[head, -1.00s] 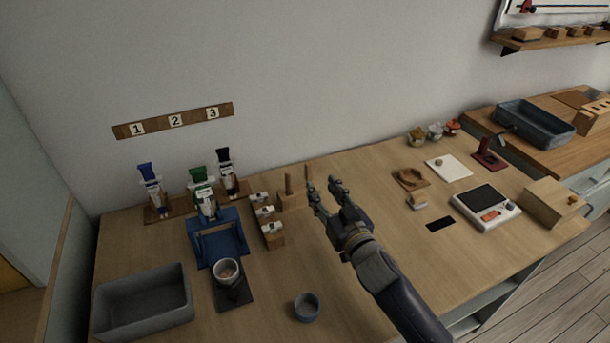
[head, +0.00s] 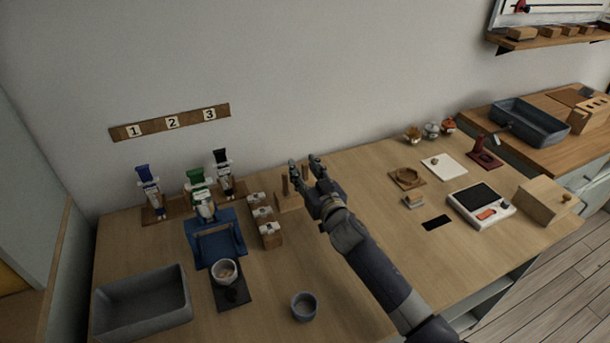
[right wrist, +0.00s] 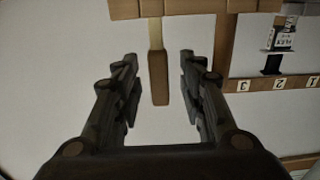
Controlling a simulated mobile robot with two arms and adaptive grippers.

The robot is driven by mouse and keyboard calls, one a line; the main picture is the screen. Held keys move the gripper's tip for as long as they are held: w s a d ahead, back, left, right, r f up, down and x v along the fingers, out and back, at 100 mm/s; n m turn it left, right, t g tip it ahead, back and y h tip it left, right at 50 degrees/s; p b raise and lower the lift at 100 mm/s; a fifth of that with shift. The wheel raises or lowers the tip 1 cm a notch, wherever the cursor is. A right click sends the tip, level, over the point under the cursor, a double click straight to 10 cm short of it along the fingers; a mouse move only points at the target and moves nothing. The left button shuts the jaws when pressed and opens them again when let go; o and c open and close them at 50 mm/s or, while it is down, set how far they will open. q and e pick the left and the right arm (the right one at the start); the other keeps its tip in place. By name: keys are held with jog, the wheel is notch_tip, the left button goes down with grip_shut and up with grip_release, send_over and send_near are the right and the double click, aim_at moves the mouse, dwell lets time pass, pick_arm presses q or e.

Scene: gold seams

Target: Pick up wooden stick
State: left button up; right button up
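A small wooden holder (head: 287,203) stands on the table beside the three small boxes. One thin upright wooden stick (head: 285,184) shows in the holder, left of my right gripper (head: 304,163). In the right wrist view, a wooden stick (right wrist: 158,78) with a thicker darker end lies between the two spread fingers, with a gap on both sides. The wooden block (right wrist: 195,7) behind it is at the top of that view. My right gripper is open and holds nothing. The gripper partly covers the holder area in the head view. My left gripper is not in view.
Three boxes (head: 264,222) and a blue stand (head: 217,240) are left of the holder. A grey cup (head: 304,307) and a grey tray (head: 142,305) sit toward the front. A scale (head: 480,207) is at the right. The wall is close behind the holder.

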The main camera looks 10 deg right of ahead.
jog(key=c, duration=0.9)
